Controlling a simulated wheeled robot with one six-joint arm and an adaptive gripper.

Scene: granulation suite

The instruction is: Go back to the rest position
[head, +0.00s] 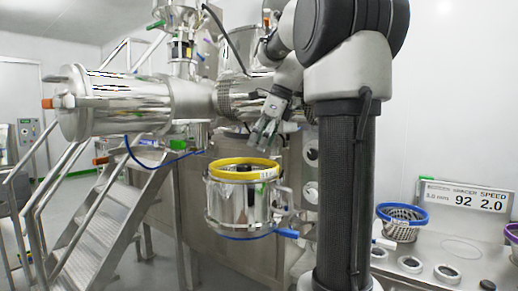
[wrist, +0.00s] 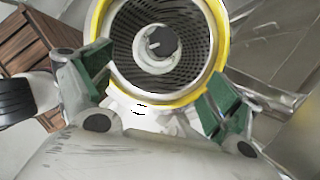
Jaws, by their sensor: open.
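My gripper (head: 265,133) hangs from my bent arm in the head view, above and slightly right of a steel drum-shaped housing with a yellow ring (head: 243,169). In the wrist view my gripper (wrist: 155,95) has its two green-padded fingers spread wide, with nothing between them. Beyond the fingers the yellow ring (wrist: 97,20) surrounds a perforated basket with a pale hub in its middle. The fingers look apart from the ring, though the exact gap cannot be told.
A blue-rimmed basket (head: 400,222) sits on a steel bench (head: 440,250) at the right, with a purple-rimmed one at the edge. Metal stairs (head: 95,230) and a large steel cylinder (head: 125,103) stand at the left.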

